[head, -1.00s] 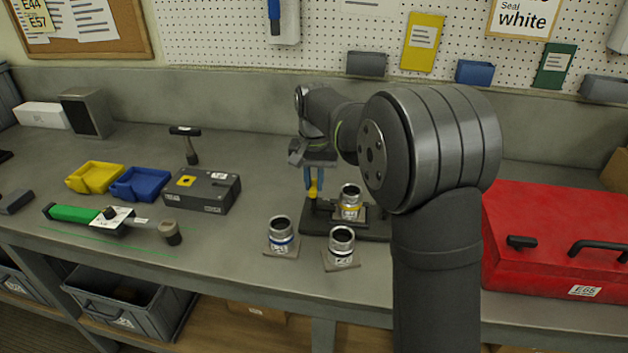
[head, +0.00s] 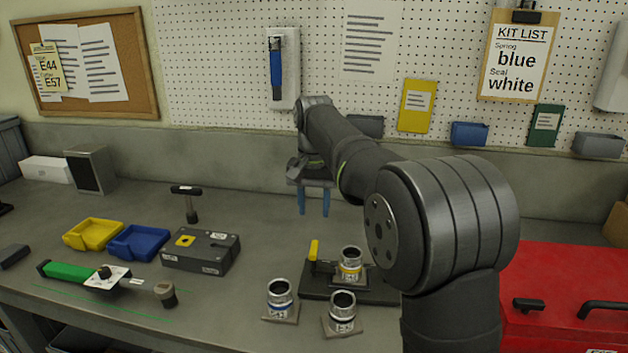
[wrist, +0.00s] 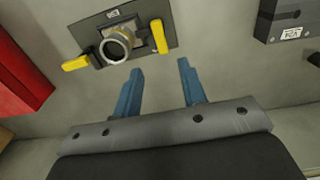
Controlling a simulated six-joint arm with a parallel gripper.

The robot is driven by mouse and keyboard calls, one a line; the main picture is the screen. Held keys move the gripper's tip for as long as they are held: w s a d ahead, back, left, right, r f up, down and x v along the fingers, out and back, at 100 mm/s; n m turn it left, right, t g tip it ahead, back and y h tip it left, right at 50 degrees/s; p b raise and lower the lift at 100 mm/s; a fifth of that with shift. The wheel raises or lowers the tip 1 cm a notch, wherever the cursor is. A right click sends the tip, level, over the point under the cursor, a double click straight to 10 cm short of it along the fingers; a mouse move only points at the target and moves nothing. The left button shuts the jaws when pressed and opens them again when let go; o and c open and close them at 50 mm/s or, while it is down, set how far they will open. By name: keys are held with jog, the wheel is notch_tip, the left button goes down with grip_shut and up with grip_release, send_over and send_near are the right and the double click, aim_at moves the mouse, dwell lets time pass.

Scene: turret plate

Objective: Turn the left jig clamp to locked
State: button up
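The jig (head: 320,291) is a dark plate on the bench holding a metal cylinder with a yellow band (head: 350,263). The left jig clamp (head: 314,250) has a yellow lever at the plate's left; in the wrist view this lever (wrist: 158,36) is on the right, lying along the plate's side. The other yellow clamp lever (wrist: 76,63) points outward in the wrist view; my arm hides it in the head view. My gripper (head: 313,212) has blue fingers, apart and empty, above and behind the left clamp. The fingers also show in the wrist view (wrist: 161,70), clear of both levers.
Two banded metal cylinders (head: 280,293) (head: 342,306) stand in front of the jig. A dark box (head: 201,250) and blue tray (head: 138,242) are to the left. A red case (head: 570,285) is on the right. Bench behind the jig is clear.

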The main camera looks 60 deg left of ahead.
notch_tip(320, 180, up, 7)
send_over(314, 247)
jog(key=shift+d+f, duration=0.1)
jog(key=shift+f, duration=0.05)
jog(key=shift+f, duration=0.1)
dwell(0.5)
notch_tip(314, 247, down, 17)
jog(key=shift+f, duration=0.2)
dwell(0.4)
